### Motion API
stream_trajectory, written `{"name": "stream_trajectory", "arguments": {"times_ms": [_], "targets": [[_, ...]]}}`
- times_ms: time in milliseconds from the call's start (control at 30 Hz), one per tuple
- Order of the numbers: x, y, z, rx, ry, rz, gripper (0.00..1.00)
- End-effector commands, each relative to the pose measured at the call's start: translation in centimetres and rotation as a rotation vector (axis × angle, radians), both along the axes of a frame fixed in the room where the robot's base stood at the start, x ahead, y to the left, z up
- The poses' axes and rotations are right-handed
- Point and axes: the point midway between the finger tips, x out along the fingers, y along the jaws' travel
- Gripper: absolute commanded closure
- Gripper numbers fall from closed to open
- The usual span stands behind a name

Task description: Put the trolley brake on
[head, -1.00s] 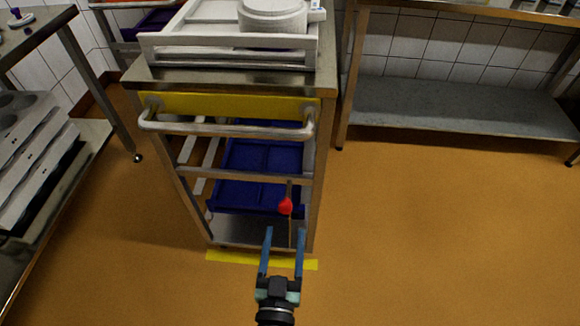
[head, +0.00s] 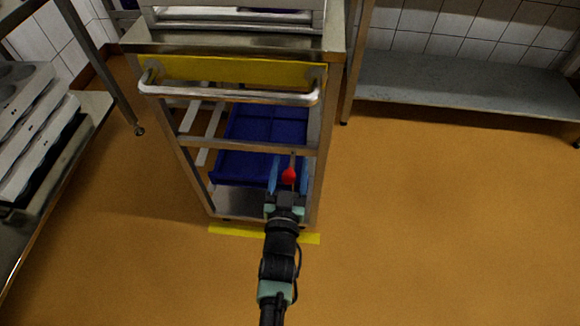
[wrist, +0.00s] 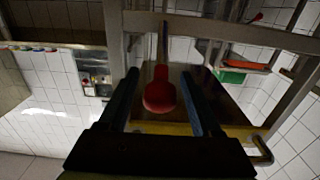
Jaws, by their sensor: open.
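The trolley (head: 229,97) stands in the middle of the head view, with a yellow panel and a metal push handle (head: 228,95) at its top front. A red knob on a thin upright rod, the brake lever (head: 289,175), is at its lower right front. My gripper (head: 288,178) is open at the red knob, its blue fingers either side of it in the head view. In the wrist view the red knob (wrist: 159,92) lies between the two dark fingers, apart from both. The lower part of the lever is hidden by my gripper in the head view.
Blue trays (head: 262,125) sit inside the trolley. A yellow floor strip (head: 228,231) runs along its front foot. A rack with grey moulds (head: 30,140) stands at left, and a steel shelf (head: 460,95) at back right. The floor at right is clear.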

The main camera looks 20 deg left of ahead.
Motion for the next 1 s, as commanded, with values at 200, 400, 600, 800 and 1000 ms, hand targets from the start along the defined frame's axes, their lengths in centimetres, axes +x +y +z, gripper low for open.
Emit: {"name": "stream_trajectory", "arguments": {"times_ms": [200,400,600,800,1000], "targets": [[0.24,0.11,-0.03,0.0,0.001,0.001,0.34],[0.23,0.1,-0.01,0.0,0.001,0.001,0.51],[0.22,0.1,-0.01,0.0,0.001,0.0,0.86],[0.21,0.09,-0.01,0.0,0.0,0.0,1.0],[0.21,0.09,-0.01,0.0,0.0,0.0,1.0]]}}
